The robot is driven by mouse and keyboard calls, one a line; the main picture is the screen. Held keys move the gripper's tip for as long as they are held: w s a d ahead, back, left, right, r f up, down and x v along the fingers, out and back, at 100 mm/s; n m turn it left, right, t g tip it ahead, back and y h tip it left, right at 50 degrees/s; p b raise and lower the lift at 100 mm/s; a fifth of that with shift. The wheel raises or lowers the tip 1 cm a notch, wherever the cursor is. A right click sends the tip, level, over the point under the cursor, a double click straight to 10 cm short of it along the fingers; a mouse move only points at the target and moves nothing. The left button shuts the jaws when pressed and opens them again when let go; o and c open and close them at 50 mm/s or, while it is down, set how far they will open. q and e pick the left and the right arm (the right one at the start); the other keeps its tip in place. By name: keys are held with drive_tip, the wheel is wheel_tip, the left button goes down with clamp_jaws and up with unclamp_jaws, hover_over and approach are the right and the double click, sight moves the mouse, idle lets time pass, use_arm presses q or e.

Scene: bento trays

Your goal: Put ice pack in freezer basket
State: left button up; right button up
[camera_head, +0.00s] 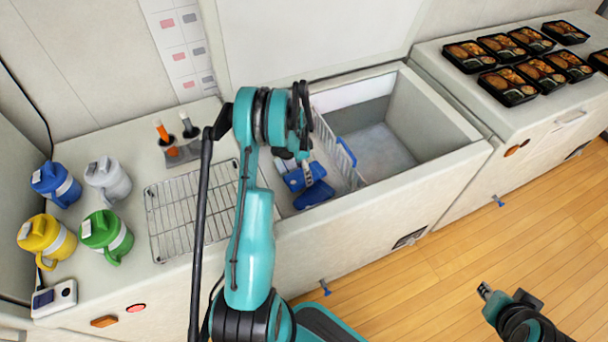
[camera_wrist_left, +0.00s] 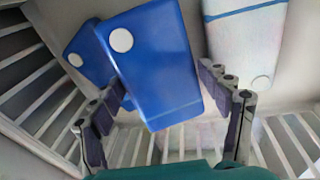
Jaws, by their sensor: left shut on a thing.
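My left gripper (camera_head: 306,172) is down inside the open chest freezer, over the white wire freezer basket (camera_head: 336,147). It is shut on a blue ice pack (camera_wrist_left: 158,62) with a white round cap, seen between its fingers in the left wrist view. A second blue ice pack (camera_wrist_left: 88,55) lies partly behind the held one. A white pack with a blue stripe (camera_wrist_left: 243,38) lies to the right. The basket's slatted walls (camera_wrist_left: 40,85) surround them. I cannot tell whether the held pack touches the basket floor. My right gripper (camera_head: 485,291) is low at the right, away from the freezer; its jaws are too small to read.
A wire rack (camera_head: 180,205) lies left of the freezer opening. Blue, white, yellow (camera_head: 45,238) and green jugs (camera_head: 104,235) stand at the far left. Several bento trays (camera_head: 508,86) sit on the right counter. The freezer's right compartment (camera_head: 378,150) looks empty.

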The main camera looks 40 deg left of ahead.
use_arm(q)
wheel_tip(320, 180, up, 7)
drive_tip(key=shift+r+p, duration=0.1)
drive_tip(key=shift+p, duration=0.9)
drive_tip(key=shift+r+y+b, duration=0.2)
drive_tip(key=shift+y+b, duration=0.15)
drive_tip(key=shift+y, duration=0.05)
drive_tip(key=y+b, duration=0.1)
drive_tip(key=r+y+b, duration=0.1)
drive_tip(key=shift+w+a+m+y+b, duration=0.3)
drive_tip(key=shift+w+y+b, duration=0.1)
drive_tip(key=shift+a+f+b, duration=0.15)
drive_tip(key=shift+f+b, duration=0.1)
drive_tip(key=shift+b, duration=0.05)
wheel_tip(320, 180, down, 9)
drive_tip(key=b, duration=0.3)
drive_tip(key=shift+w+b, duration=0.1)
drive_tip(key=shift+b, duration=0.25)
drive_tip(key=shift+r, duration=0.2)
drive_tip(key=shift+f, duration=0.1)
drive_tip(key=o, duration=1.5)
drive_tip(key=shift+o, duration=0.2)
